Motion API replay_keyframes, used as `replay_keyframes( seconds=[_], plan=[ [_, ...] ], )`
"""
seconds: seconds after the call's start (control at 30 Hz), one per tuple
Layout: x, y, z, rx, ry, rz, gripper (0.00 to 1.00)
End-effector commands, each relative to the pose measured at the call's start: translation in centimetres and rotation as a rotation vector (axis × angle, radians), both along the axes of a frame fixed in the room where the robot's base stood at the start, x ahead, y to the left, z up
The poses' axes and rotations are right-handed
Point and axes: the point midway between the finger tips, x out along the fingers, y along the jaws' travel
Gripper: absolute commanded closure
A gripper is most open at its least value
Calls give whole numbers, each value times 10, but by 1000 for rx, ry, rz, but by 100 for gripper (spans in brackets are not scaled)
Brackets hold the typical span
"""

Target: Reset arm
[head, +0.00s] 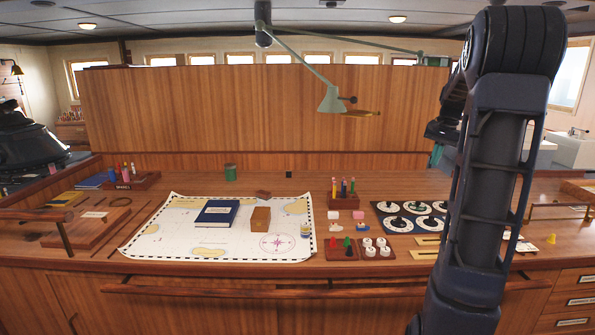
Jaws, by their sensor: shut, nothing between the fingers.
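My arm (495,170) stands raised and folded at the right of the head view. My gripper (436,156) hangs beside the upper arm, partly hidden by it, above the back right of the chart table. It is shut and empty, and touches nothing on the table.
The wooden chart table (380,180) holds a chart (180,233) with a blue book (217,213) and a wooden box (260,219). A pencil holder (343,198), a tray of pegs (341,248) and a dark dial board (385,215) stand near the arm. A green lamp (331,98) hangs above.

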Motion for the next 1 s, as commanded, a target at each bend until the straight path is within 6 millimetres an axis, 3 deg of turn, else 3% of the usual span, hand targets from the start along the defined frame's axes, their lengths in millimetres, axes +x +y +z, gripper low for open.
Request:
replay_keyframes(
  seconds=[0.1,0.5,0.77,1.0],
  plan=[
    [-27,32,10,-27,-36,71,100],
    [-122,112,15,-121,-149,305,100],
    [-186,151,1,-183,-225,459,100],
    [-243,177,-23,-241,-296,598,100]
  ],
)
